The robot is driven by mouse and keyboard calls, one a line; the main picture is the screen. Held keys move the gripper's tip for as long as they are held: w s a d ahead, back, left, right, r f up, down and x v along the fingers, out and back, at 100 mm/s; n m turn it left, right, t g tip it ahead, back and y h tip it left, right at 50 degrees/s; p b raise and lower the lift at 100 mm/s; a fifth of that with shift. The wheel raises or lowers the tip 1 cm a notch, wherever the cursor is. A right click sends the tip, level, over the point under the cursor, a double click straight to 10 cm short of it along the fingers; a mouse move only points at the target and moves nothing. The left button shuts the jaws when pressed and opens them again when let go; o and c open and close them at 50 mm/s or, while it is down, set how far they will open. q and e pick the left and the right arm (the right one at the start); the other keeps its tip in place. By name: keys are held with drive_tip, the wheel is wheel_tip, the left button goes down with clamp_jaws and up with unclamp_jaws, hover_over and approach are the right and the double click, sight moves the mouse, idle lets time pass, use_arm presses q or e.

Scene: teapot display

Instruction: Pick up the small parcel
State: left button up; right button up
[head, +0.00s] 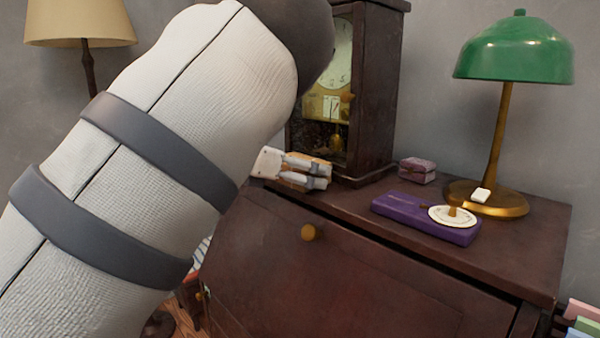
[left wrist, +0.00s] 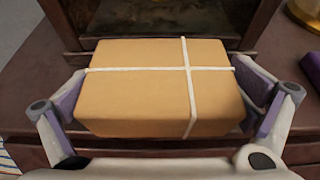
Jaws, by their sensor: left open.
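The small parcel (left wrist: 140,92) is a tan box tied with white string that crosses on its top. In the left wrist view it sits on the dark wooden desk top in front of the clock. My left gripper (head: 314,176) is open, with one finger on each side of the parcel in the left wrist view. I cannot tell whether the fingers touch its sides. In the head view the fingers hide most of the parcel, and only a bit of tan shows behind them. My right gripper is not in view.
A tall dark clock (head: 376,95) stands just behind the parcel. To the right on the desk (head: 520,222) are a small purplish box (head: 417,170), a purple case (head: 405,212) with a white disc, and a green lamp (head: 515,55). My left arm covers much of the head view.

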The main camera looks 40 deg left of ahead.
use_arm(q)
drive_tip(key=shift+r, duration=0.1)
drive_tip(key=c, duration=1.1)
drive_tip(key=shift+o, duration=0.2)
